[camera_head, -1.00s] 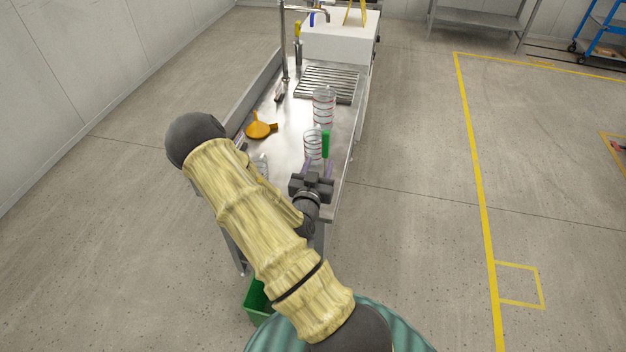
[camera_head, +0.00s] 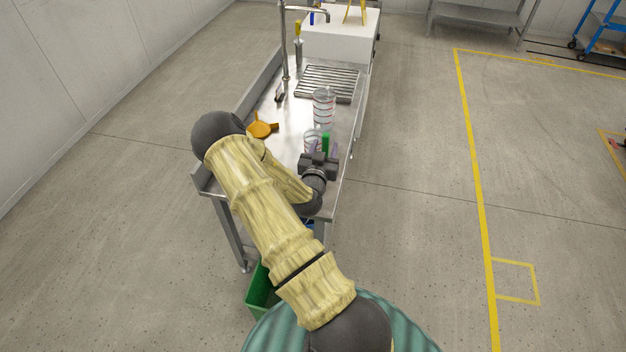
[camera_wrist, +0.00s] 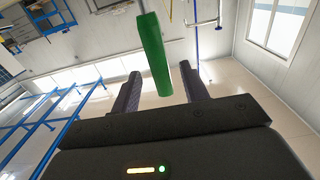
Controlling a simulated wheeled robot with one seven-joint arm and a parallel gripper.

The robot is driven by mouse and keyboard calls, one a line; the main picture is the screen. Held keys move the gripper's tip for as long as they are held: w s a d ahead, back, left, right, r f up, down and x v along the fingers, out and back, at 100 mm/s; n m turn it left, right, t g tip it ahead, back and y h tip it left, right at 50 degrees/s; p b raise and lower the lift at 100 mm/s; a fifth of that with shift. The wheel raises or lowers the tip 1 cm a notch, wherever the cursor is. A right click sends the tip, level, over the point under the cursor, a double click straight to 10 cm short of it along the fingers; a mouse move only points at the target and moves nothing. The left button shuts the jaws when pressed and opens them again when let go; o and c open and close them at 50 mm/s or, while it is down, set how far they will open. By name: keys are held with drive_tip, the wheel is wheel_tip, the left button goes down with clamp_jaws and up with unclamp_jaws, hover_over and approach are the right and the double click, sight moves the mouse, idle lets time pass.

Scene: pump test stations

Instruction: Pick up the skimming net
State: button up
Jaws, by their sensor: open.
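A green handle (camera_head: 326,141), which looks like the skimming net's handle, stands upright near the right edge of the steel bench, beside a clear beaker. In the wrist view the green handle (camera_wrist: 154,52) continues into a thin grey rod at the top edge; no mesh shows. My gripper (camera_head: 321,152) is just on the near side of the handle in the head view. In the wrist view my gripper (camera_wrist: 160,74) is open, with the handle's lower end showing in the gap between its two fingers. I cannot tell whether they touch.
The steel bench (camera_head: 287,112) bears a red-banded beaker (camera_head: 323,106), a smaller beaker (camera_head: 312,141) close to my gripper, an orange funnel (camera_head: 262,127), a drain grate (camera_head: 327,83) and a tall tap (camera_head: 284,45). A green bin (camera_head: 260,291) stands below.

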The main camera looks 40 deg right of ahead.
drive_tip(key=p+x, duration=0.1)
drive_tip(key=x, duration=0.3)
drive_tip(key=shift+w+p, duration=0.15)
drive_tip(key=shift+p, duration=0.25)
drive_tip(key=shift+f, duration=0.1)
clamp_jaws()
